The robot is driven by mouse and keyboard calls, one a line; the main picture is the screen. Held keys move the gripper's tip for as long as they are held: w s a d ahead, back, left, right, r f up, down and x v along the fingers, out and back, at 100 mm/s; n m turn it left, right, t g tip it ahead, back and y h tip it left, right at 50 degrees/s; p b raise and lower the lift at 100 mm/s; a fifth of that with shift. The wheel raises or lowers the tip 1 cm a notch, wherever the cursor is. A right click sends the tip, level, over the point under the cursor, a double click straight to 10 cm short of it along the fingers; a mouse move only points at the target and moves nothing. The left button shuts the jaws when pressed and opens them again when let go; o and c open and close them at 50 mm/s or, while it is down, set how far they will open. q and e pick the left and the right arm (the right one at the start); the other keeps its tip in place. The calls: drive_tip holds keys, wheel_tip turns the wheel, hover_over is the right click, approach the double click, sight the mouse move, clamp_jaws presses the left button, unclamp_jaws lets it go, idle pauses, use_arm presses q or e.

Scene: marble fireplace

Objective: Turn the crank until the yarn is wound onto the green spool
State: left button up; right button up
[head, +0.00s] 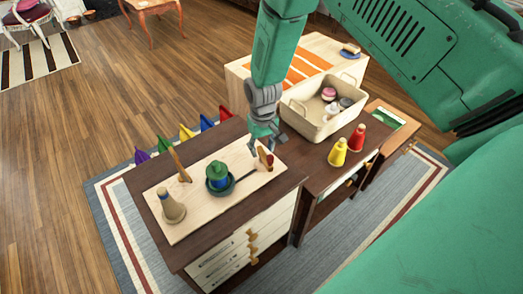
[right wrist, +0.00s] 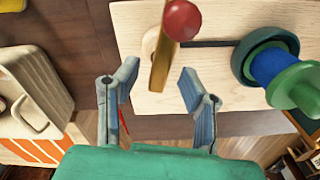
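A pale wooden board (head: 215,200) lies on the dark cabinet top. The green spool (head: 219,172) stands upright mid-board, with blue material around its middle; it also shows in the right wrist view (right wrist: 298,85). A wooden crank arm (right wrist: 161,55) with a red knob (right wrist: 182,20) sits at the board's right end in the head view (head: 264,156). A dark strip runs between crank and spool. My right gripper (head: 263,139) is over the crank; in the right wrist view (right wrist: 158,72) its fingers are apart, the crank arm showing between them. Contact cannot be told. My left gripper is out of view.
A cream basket (head: 322,118) stands beyond my right gripper. Yellow (head: 338,153) and red (head: 357,138) cones stand at the right. Colored pennants (head: 186,132) line the far cabinet edge.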

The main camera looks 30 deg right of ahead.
sight(262, 151)
wheel_tip(262, 151, up, 10)
idle(0.3)
drive_tip(key=shift+w+r, duration=0.1)
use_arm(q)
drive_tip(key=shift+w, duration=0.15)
